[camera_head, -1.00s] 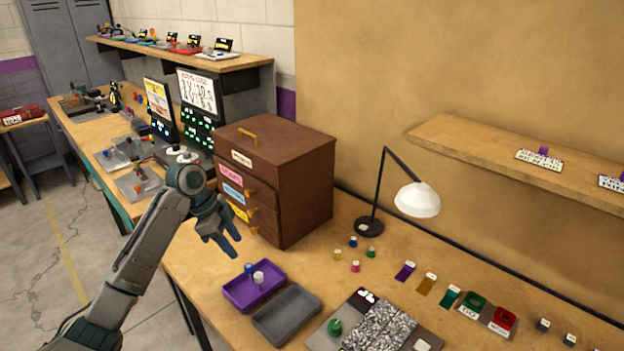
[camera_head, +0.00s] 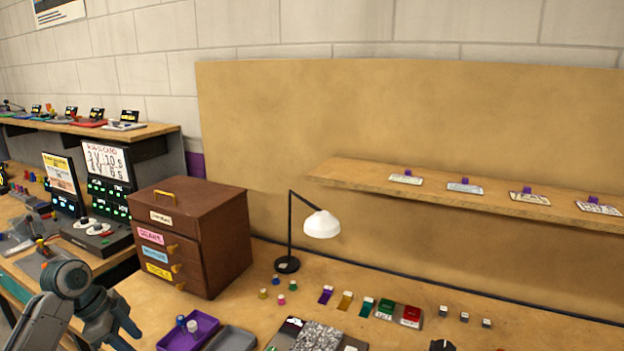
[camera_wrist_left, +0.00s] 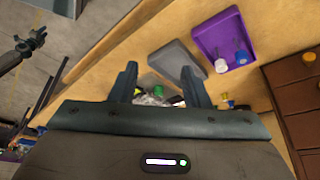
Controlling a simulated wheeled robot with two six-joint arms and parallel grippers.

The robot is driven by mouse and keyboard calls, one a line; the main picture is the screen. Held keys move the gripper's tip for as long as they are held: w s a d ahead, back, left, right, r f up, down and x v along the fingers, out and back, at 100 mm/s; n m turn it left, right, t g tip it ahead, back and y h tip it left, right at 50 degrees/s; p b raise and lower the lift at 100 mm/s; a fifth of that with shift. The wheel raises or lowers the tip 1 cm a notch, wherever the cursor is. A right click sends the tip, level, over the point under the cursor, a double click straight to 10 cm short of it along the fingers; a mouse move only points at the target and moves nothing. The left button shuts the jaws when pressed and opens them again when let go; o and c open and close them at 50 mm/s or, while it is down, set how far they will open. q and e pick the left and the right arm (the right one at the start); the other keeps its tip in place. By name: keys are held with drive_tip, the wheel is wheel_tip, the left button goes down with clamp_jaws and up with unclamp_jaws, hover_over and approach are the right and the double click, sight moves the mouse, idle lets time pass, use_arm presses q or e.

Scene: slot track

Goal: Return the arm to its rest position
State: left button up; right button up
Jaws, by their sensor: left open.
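My left gripper (camera_head: 112,325) is at the lower left of the head view, in front of the brown drawer cabinet and left of the purple tray. Its two fingers are apart with nothing between them. In the left wrist view the open fingers (camera_wrist_left: 158,85) point toward the wooden table, with a grey tray and small items beyond them. A dark arm end (camera_wrist_left: 30,45) at the upper left of the wrist view appears to be my right gripper, held off the table; its jaws are too small to read.
The purple tray (camera_head: 207,325) holds a blue and a white piece. Beside it is a grey tray (camera_head: 232,341). The brown drawer cabinet (camera_head: 228,240) and a desk lamp (camera_head: 321,224) stand behind. Small coloured pieces and tiles are spread to the right. A shelf (camera_head: 450,198) runs along the back board.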

use_arm(q)
drive_tip(key=s+d+f+n+y, duration=0.1)
drive_tip(key=s+d+f+n, duration=0.2)
drive_tip(key=s+d+f, duration=0.35)
drive_tip(key=s+d+f+n+y, duration=0.15)
drive_tip(key=s+d+f, duration=0.25)
drive_tip(key=s+f, duration=0.4)
drive_tip(key=s+d+f+n+t+y, duration=0.1)
drive_tip(key=s+d+n+t+y, duration=0.2)
drive_tip(key=s+n, duration=0.9)
drive_tip(key=s+a+f+m+g, duration=0.1)
drive_tip(key=s+f+m, duration=0.1)
drive_tip(key=f, duration=1.3)
drive_tip(key=s+a+f+m+g, duration=0.1)
drive_tip(key=s+f+m, duration=0.1)
drive_tip(key=f, duration=1.3)
drive_tip(key=s+a+f+g, duration=0.1)
drive_tip(key=s+f, duration=1.6)
drive_tip(key=f, duration=0.2)
drive_tip(key=shift+s+a+g, duration=0.2)
drive_tip(key=shift+s+g, duration=0.1)
drive_tip(key=shift+n+h, duration=0.25)
